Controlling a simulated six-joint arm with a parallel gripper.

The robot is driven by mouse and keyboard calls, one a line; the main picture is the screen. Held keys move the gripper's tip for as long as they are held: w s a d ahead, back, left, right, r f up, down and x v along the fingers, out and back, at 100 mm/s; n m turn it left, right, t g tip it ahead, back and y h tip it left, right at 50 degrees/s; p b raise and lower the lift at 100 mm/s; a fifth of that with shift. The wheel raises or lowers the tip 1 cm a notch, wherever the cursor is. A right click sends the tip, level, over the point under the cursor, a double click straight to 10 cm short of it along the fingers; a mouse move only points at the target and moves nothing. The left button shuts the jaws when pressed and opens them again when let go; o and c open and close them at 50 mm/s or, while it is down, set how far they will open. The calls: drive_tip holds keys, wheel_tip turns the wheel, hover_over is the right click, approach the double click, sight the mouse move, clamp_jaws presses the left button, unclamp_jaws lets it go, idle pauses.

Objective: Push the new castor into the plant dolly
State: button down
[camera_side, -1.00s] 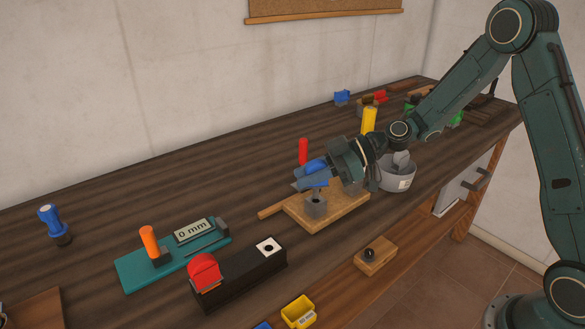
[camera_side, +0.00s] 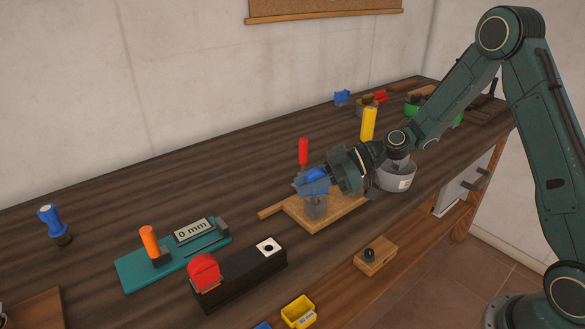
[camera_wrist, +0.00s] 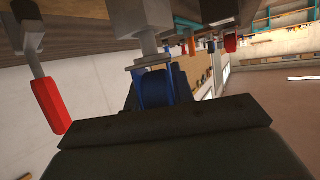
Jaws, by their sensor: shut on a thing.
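My gripper (camera_side: 316,186) is shut on the castor (camera_wrist: 152,88), whose blue wheel sits in a metal fork. In the wrist view a plate and a grey stem (camera_wrist: 150,45) lie beyond the wheel, in line with a grey block (camera_wrist: 140,15). In the side view the castor is above the grey socket block (camera_side: 316,208) on the plant dolly, a light wooden board (camera_side: 345,213) with a bar sticking out at its left. Castor and block overlap there; I cannot tell how deep the stem is in.
A red-handled tool (camera_side: 303,152) stands just behind the dolly; it also shows in the wrist view (camera_wrist: 49,105). A grey bucket (camera_side: 396,180) and a yellow cylinder (camera_side: 369,124) are at the right. A black box (camera_side: 240,277) and a teal gauge (camera_side: 135,272) reading 0 mm lie left.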

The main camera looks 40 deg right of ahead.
drive_tip(key=shift+f, duration=0.45)
drive_tip(key=c, duration=1.1)
unclamp_jaws()
drive_tip(key=shift+f, duration=0.1)
drive_tip(key=v, duration=1.3)
drive_tip(key=shift+s+d, duration=0.15)
drive_tip(key=shift+d, duration=0.2)
drive_tip(key=shift+a+r, duration=0.1)
drive_tip(key=shift+r, duration=0.15)
